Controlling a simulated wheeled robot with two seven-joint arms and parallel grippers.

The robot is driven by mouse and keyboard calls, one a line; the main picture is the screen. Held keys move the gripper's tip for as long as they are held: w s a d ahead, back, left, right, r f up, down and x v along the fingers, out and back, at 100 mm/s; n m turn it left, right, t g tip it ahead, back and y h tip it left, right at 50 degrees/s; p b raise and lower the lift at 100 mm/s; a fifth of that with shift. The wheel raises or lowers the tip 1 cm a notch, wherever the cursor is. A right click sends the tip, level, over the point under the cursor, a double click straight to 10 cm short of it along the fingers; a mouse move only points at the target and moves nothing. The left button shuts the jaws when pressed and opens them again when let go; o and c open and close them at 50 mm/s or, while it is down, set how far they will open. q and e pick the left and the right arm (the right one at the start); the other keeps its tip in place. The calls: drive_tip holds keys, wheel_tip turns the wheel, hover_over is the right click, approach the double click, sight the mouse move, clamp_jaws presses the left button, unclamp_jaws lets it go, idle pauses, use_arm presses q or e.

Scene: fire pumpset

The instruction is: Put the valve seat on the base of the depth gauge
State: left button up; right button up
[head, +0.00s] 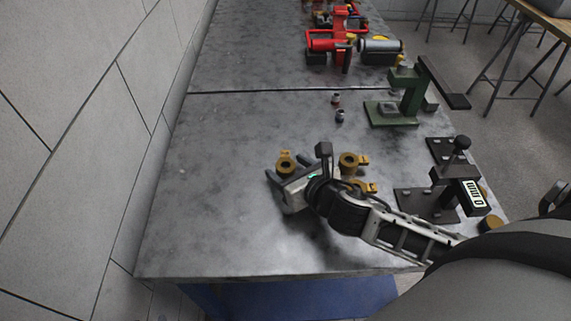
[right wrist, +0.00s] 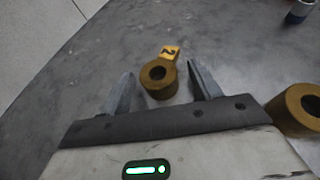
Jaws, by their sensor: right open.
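A brass ring-shaped valve seat (head: 285,160) with a small yellow tag lies on the grey table. In the right wrist view this valve seat (right wrist: 158,90) sits between the fingertips, its tag marked 2 pointing away. My right gripper (head: 281,174) is open around it, low over the table, with a gap visible on both sides. It also shows in the right wrist view (right wrist: 161,74). The depth gauge (head: 472,190), with a lit digital display, stands at the right edge. My left gripper is not in view.
Two more brass valve seats (head: 348,162) (head: 358,186) lie to the right, close to my wrist. A green press-like stand (head: 405,100), a dark plate with a knob (head: 456,146) and small cylinders (head: 340,115) stand behind. The table's left part is clear.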

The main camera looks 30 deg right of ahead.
drive_tip(key=c, duration=1.3)
clamp_jaws()
drive_tip(key=shift+r, duration=0.1)
